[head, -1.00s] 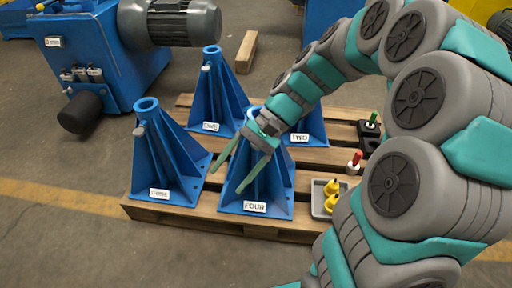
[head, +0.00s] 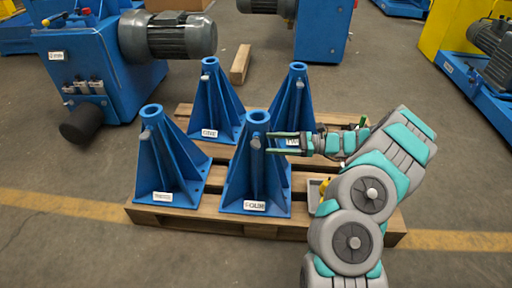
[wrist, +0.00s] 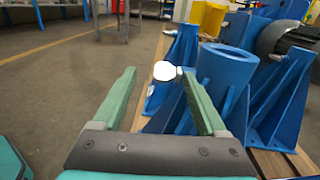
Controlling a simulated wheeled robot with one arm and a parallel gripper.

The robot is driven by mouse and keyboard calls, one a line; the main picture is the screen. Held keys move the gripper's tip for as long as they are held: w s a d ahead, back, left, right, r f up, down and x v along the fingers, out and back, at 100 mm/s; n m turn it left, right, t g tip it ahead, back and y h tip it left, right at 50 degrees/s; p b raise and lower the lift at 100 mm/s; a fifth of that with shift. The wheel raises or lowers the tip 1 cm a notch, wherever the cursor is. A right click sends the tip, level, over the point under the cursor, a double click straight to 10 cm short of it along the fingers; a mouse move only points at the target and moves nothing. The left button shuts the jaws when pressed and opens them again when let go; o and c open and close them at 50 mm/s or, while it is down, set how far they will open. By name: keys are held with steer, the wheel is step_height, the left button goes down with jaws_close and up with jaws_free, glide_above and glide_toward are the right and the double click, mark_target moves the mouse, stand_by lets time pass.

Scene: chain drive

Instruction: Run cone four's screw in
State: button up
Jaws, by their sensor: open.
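Cone four (head: 240,180) is a blue ribbed cone stand labelled FOUR, at the front right of the pallet group. Its screw (head: 256,142) is a small pale knob on the side near the top. My gripper (head: 268,143) is open, level with the screw and just to its right, fingers pointing left. In the wrist view the screw's round white head (wrist: 165,71) shows between the two green fingertips, closer to the right finger. The cone's hollow top (wrist: 228,55) stands right of it. No contact with the screw is clear.
Cone three (head: 165,165), cone one (head: 218,105) and cone two (head: 298,85) share the wooden pallet (head: 190,222). A tray (head: 314,193) with yellow pieces is partly hidden by my arm. A blue machine with a motor (head: 170,36) stands behind left.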

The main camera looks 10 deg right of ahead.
mark_target(258, 144)
steer(key=shift+m+t, duration=0.5)
steer(key=shift+w+a+f, duration=0.25)
steer(key=shift+w+a, duration=0.2)
steer(key=shift+a, duration=0.5)
steer(key=shift+w+a+f, duration=0.2)
steer(key=shift+w+a, duration=0.2)
steer(key=shift+a, duration=0.6)
steer(key=shift+w+a+f, duration=0.25)
steer(key=shift+w+a, duration=0.2)
steer(key=shift+a, duration=0.5)
steer(key=shift+c, duration=0.3)
jaws_close()
